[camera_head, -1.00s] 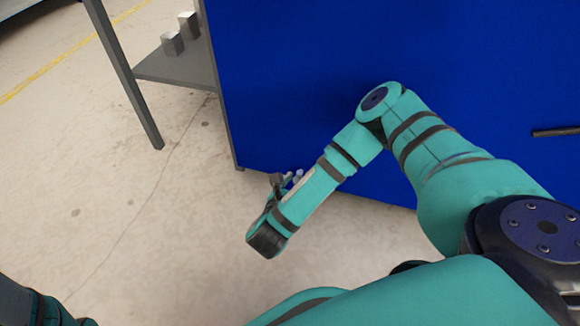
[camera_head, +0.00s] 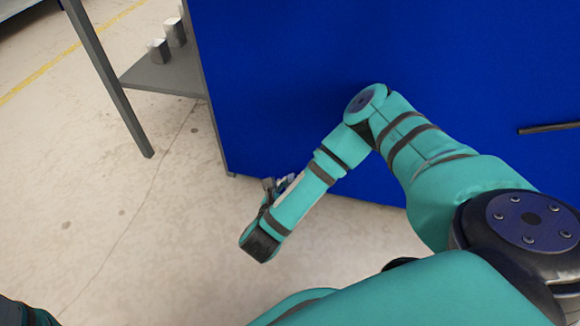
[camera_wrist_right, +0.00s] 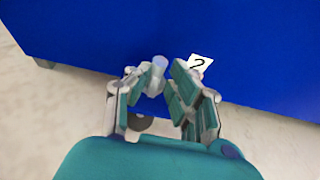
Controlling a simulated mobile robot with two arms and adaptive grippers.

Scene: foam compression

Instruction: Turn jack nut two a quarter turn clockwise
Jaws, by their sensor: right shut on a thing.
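Jack nut two (camera_wrist_right: 156,77) is a small pale grey piece at the lower edge of the blue panel, beside a white label with a "2" (camera_wrist_right: 199,65) in the right wrist view. My right gripper (camera_wrist_right: 164,82) is shut on it, with one finger on each side; the fingers partly hide it, so its turn angle is unclear. In the head view the right gripper (camera_head: 277,188) is small, low by the panel's bottom edge and partly behind my wrist. My left gripper is out of view.
The large blue panel (camera_head: 300,60) fills the upper right, with a dark bar (camera_head: 548,128) at its right. A grey shelf (camera_head: 165,82) holding metal pieces (camera_head: 158,50) stands at the left. The concrete floor (camera_head: 130,225) in front is clear.

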